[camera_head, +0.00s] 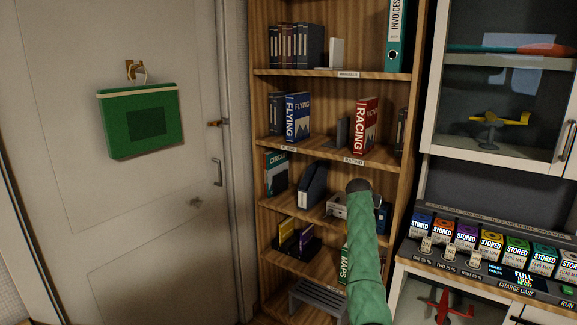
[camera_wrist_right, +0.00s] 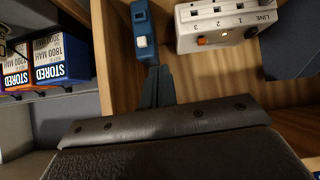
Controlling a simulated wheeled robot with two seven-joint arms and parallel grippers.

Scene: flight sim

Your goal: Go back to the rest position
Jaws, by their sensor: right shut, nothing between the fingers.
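My right arm in its green quilted sleeve (camera_head: 365,262) reaches up in front of the bookshelf in the head view. Its dark end is at the height of the shelf that holds a white switch box (camera_head: 337,207). In the right wrist view my right gripper (camera_wrist_right: 157,74) shows as two dark fingers close together, shut and empty. A blue piece with a white button (camera_wrist_right: 142,40) lies just beyond the fingertips; I cannot tell whether they touch. The white switch box (camera_wrist_right: 225,24), with an orange switch, is to their right. My left gripper is not in view.
The wooden bookshelf (camera_head: 331,74) holds binders, books and a magazine holder. A door (camera_head: 120,215) with a green hanging pouch (camera_head: 141,123) stands left. At the right are a glass cabinet (camera_head: 495,95) with model planes and a charge case (camera_head: 515,284) with battery boxes. A grey step stool (camera_head: 318,297) stands low.

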